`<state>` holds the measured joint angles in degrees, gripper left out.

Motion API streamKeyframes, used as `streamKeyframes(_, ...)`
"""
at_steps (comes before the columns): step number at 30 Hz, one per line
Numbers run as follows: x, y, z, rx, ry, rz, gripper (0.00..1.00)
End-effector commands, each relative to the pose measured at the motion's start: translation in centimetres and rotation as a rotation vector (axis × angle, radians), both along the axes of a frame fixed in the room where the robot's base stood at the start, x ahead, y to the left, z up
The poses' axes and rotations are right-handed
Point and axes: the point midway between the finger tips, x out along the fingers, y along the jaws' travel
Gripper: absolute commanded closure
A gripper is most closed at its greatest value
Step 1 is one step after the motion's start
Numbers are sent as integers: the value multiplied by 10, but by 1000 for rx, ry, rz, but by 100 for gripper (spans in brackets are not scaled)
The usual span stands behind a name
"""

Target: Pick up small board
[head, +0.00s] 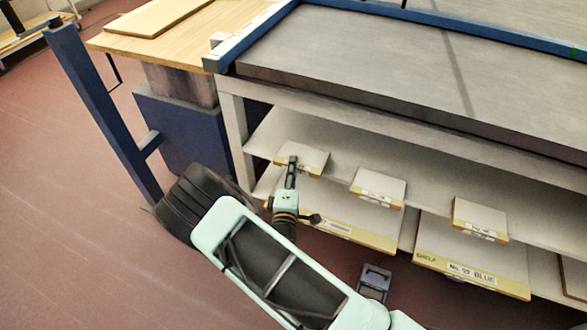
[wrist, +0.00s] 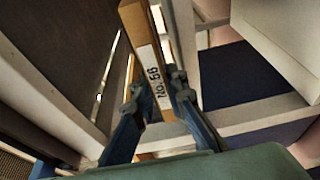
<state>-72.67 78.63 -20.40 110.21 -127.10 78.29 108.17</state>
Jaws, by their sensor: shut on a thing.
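Several small boards lie on the upper shelf under the grey table in the head view. The leftmost small board (head: 313,160) is pale on top with a yellow front edge. My gripper (head: 292,162) is at this board's front edge. In the wrist view, the yellow-orange edge of a small board (wrist: 143,32), with a white label that seems to read "No. 66", stands between the fingers. My gripper (wrist: 157,90) is shut on it there. I cannot tell whether the board is clear of the shelf.
Other small boards lie to the right, one in the middle (head: 378,186) and one further right (head: 480,217). Larger labelled boards (head: 470,262) lie on the lower shelf. A blue post (head: 100,110) stands left. Open red floor (head: 60,200) lies beyond it.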

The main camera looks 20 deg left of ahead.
Motion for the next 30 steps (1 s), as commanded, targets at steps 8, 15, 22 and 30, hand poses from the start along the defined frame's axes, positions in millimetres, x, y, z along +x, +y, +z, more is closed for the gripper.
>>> streamKeyframes(8,-33,-25,63,0,1,-1,100)
streamKeyframes(15,-78,-60,92,-3,1,1,100)
streamKeyframes(22,-105,-80,104,-1,1,1,100)
streamKeyframes(30,-112,-85,108,1,-1,0,100)
